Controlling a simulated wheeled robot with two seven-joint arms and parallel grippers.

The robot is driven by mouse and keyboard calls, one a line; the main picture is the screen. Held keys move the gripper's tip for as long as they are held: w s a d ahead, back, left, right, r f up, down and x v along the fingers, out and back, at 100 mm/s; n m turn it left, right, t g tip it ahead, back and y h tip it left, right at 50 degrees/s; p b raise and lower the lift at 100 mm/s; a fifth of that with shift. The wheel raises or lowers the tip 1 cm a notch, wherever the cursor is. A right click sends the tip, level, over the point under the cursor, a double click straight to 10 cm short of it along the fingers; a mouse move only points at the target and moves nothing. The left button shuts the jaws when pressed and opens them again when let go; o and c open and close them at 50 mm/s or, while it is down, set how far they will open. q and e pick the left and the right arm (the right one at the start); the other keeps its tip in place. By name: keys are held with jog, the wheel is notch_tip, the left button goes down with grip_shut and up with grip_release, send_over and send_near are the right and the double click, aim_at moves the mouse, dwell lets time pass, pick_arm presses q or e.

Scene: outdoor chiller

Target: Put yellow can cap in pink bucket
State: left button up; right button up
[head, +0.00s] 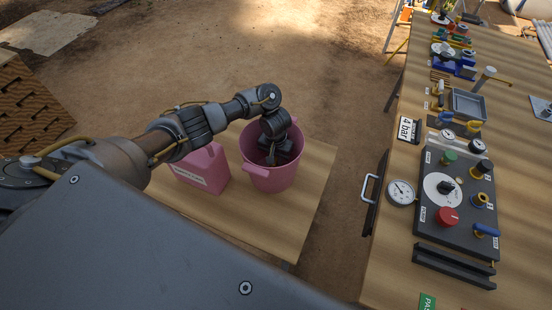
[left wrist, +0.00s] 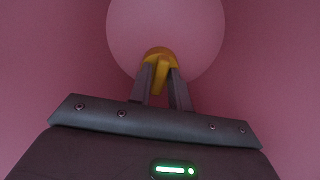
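The pink bucket (head: 272,183) stands on a wooden table. My left gripper (head: 271,158) reaches down into the bucket's opening, and its fingertips are hidden there in the head view. In the left wrist view the fingers (left wrist: 163,85) are close together with the yellow can cap (left wrist: 161,58) between their tips, and they look shut on it. Pink bucket wall (left wrist: 50,60) surrounds the gripper, with the lighter round bottom (left wrist: 190,25) beyond the cap. I cannot tell whether the cap touches the bottom. My right gripper is not in view.
A pink jug (head: 205,168) stands left of the bucket on the same table. A separate bench on the right carries a control panel (head: 455,205), a pressure gauge (head: 400,192) and several tools. Bare ground lies between the two tables.

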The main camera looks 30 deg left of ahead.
aim_at(276, 160)
pick_arm(q)
jog(key=shift+o, duration=1.3)
notch_tip(276, 160, up, 8)
jog(key=p, duration=0.5)
jog(key=shift+w+a+f, duration=0.1)
jog(key=shift+w, duration=0.05)
jog(key=shift+r, duration=2.25)
